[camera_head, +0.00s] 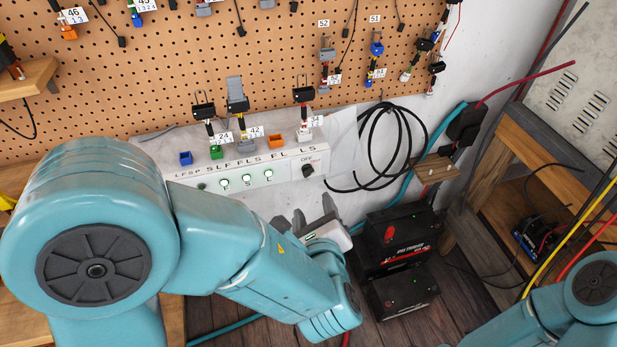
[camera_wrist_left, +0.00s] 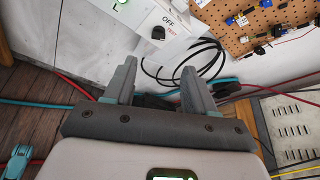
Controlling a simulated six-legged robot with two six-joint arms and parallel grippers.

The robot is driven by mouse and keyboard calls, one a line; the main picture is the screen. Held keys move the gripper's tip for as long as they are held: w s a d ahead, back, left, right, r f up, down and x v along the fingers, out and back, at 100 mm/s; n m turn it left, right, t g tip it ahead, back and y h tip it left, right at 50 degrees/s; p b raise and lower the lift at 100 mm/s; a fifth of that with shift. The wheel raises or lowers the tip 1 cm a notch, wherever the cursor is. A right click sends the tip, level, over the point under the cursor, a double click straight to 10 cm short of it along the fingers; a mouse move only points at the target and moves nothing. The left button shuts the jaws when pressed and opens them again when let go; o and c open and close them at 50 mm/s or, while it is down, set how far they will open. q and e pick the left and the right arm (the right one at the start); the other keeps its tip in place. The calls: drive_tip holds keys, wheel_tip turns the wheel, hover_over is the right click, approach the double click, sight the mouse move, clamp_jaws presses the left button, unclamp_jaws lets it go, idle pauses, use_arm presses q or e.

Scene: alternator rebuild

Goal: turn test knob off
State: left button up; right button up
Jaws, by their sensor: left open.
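The black test knob (camera_head: 308,170) sits at the right end of the white test panel (camera_head: 290,163), just below the "OFF" label.
Green lights (camera_head: 247,180) glow on the panel. Small connectors hang above it on the pegboard (camera_head: 270,70). A coiled black cable (camera_head: 385,145) hangs right of the knob. Black batteries (camera_head: 397,240) stand on the floor below. A wooden bench (camera_head: 530,150) is at right.

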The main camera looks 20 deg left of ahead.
sight(308, 173)
use_arm(q)
drive_tip(key=x, duration=1.4)
drive_tip(key=shift+f+p, duration=0.2)
drive_tip(key=shift+p, duration=0.1)
use_arm(e)
drive_tip(key=shift+r, duration=0.3)
